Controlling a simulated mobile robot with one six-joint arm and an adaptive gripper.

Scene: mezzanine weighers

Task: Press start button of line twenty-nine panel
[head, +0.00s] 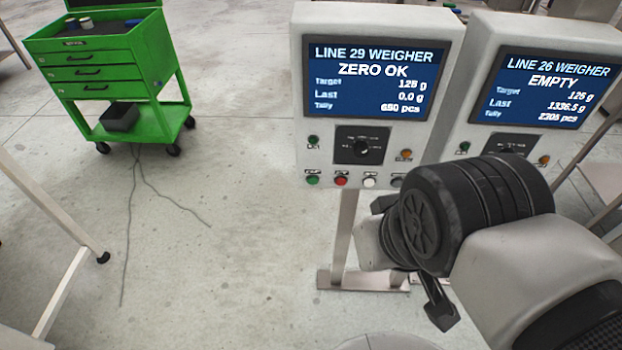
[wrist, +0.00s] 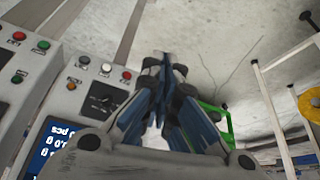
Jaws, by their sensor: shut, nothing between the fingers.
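The line 29 weigher panel (head: 326,110) stands at centre in the head view, its screen reading ZERO OK. Along its bottom edge are a green button (head: 313,180), a red button (head: 341,181), a white button (head: 369,182) and a dark one partly behind my arm. Their labels are too small to read. In the wrist view the panel appears upside down, with its red button (wrist: 126,75) left of my gripper (wrist: 165,60); the green button is not visible there. My gripper is shut and empty, in front of the panel and apart from it. My wrist mostly hides it in the head view.
The line 26 weigher panel (head: 545,75), reading EMPTY, stands close on the right, its lower part behind my arm. A green tool cart (head: 100,75) stands at the upper left. The floor left of the panel is clear.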

